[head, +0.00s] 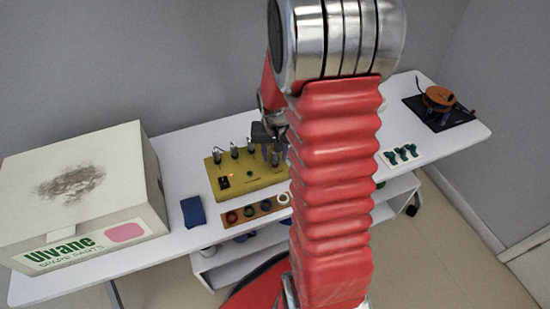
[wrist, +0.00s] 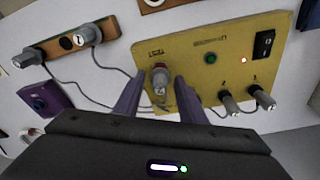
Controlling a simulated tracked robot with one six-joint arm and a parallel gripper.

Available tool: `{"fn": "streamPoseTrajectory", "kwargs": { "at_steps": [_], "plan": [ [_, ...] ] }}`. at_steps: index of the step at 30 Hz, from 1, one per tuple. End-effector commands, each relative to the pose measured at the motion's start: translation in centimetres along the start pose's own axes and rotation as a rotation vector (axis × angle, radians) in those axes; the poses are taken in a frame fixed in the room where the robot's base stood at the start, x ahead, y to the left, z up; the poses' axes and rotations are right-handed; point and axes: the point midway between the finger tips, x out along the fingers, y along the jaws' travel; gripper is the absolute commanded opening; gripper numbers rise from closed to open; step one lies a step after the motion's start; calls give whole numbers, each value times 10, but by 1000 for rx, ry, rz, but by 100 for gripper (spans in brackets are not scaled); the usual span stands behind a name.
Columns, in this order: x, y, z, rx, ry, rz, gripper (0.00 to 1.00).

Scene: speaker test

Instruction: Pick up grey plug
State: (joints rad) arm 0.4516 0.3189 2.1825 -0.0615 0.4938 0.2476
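The yellow test box (head: 222,180) stands mid-table and shows in the wrist view (wrist: 210,75). A grey plug with a reddish collar (wrist: 159,80) stands at its socket marked TEST. My gripper (wrist: 156,85) has one purple-grey finger on each side of this plug, with gaps showing; it is open. Two more grey plugs, one at the left (wrist: 28,57) and one further right (wrist: 86,35), sit at a brown strip. Two grey plugs with cables (wrist: 229,103) (wrist: 262,96) are at the box's near right edge. In the head view my arm partly hides the gripper (head: 268,143).
A large white carton (head: 75,195) stands at the left, beside a blue block (head: 193,211). A brown holder (head: 258,210) with coloured rings lies before the box. Green pieces (head: 400,154) and a reel on a black mat (head: 437,100) are at the right. Cables lie near the gripper.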

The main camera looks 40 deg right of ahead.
Motion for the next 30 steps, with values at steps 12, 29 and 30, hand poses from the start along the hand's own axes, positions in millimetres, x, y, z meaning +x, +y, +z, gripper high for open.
{"fn": "streamPoseTrajectory", "kwargs": {
  "at_steps": [12,29,30],
  "plan": [
    [0,0,0,0,0,0,24],
    [-1,0,0,0,1,0,0],
    [-1,0,0,0,1,0,0]
  ]
}}
